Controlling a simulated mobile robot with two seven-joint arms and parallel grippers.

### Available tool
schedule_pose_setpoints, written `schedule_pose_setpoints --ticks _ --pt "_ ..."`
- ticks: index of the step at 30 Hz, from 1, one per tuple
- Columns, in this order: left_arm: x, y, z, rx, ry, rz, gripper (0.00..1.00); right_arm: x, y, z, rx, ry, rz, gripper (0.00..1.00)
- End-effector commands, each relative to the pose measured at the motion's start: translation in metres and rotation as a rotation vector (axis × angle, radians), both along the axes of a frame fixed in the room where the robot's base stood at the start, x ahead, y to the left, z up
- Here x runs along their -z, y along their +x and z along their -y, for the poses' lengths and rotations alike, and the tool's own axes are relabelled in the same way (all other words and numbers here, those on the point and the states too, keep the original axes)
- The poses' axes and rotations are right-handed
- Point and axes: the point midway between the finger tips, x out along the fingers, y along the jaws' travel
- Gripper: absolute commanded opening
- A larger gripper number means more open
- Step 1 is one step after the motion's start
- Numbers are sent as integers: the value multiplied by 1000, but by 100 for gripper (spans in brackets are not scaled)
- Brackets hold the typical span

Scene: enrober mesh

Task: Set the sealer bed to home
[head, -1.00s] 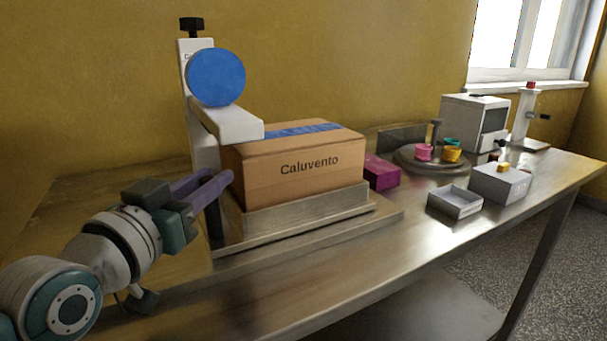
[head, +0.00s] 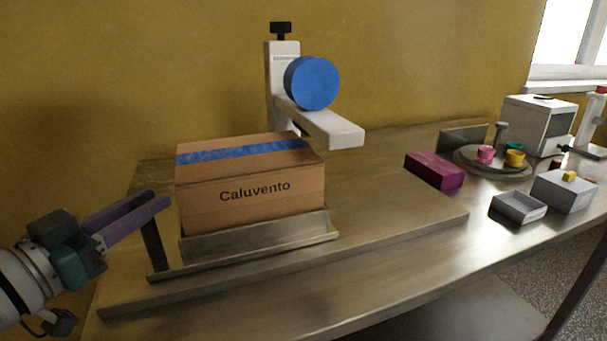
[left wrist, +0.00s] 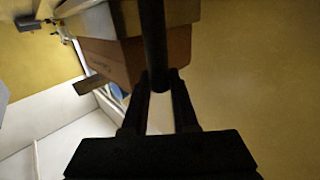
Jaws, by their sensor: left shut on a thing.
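The sealer bed (head: 262,238) is a metal tray at the left part of its long base plate (head: 395,218). A brown carton (head: 250,190) marked "Caluvento", with blue tape along its top, sits upright on it. A dark upright post (head: 154,248) stands at the bed's left end. My left gripper (head: 160,200) is shut on this post near its top; the left wrist view shows the post (left wrist: 155,35) between the fingers (left wrist: 160,82). The sealer's white column (head: 280,85), with a blue tape roll (head: 312,83) and white arm (head: 330,128), stands behind and right of the carton. My right gripper is out of view.
A magenta box (head: 434,170) lies right of the base plate. Further right are a round turntable (head: 470,162) with small coloured cups, an open grey tray (head: 518,208), a grey box (head: 562,192) and a white machine (head: 538,125). The base plate right of the bed is clear.

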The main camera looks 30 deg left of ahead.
Motion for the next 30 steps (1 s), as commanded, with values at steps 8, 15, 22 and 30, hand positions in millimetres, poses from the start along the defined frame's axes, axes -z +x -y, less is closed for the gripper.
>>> schedule_pose_setpoints --ticks 8,15,22,30 --pt "-2 -32 -27 0 2 3 0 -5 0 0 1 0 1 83" --pt "-1 -42 -36 0 0 4 0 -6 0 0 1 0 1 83" --pt "-1 -43 -37 -2 -1 5 0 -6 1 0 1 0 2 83" --pt "-1 -43 -37 -3 -1 4 40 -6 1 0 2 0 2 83"
